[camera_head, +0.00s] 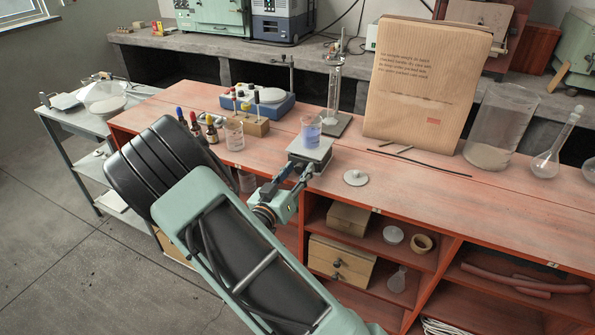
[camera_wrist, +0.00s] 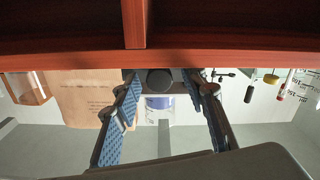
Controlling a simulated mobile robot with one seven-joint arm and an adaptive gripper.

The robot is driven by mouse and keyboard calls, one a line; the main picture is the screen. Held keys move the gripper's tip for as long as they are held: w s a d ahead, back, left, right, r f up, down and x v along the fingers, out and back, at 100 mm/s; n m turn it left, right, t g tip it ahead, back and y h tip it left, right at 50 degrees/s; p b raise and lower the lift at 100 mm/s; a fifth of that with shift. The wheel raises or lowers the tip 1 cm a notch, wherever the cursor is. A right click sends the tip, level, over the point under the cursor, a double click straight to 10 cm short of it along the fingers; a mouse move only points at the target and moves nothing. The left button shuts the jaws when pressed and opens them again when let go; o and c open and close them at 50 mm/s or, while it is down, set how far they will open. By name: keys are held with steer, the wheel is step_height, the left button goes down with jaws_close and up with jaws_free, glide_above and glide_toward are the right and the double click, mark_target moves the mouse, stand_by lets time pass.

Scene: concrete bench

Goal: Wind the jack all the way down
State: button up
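The jack (camera_head: 311,151) stands near the front edge of the red bench, with a grey top plate. A beaker of blue liquid (camera_head: 311,131) stands upright on the plate; it also shows upside down in the wrist view (camera_wrist: 158,103). My gripper (camera_head: 294,169) reaches toward the jack's front from the lower left. In the wrist view my gripper (camera_wrist: 163,86) is open, its fingers apart. A dark round knob (camera_wrist: 160,80) of the jack lies between the fingertips in the picture. I see gaps beside it; contact is not visible. The jack's lower part is mostly hidden.
A paper bag (camera_head: 420,90) stands behind right.

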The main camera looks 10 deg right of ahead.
steer(key=v, duration=1.2)
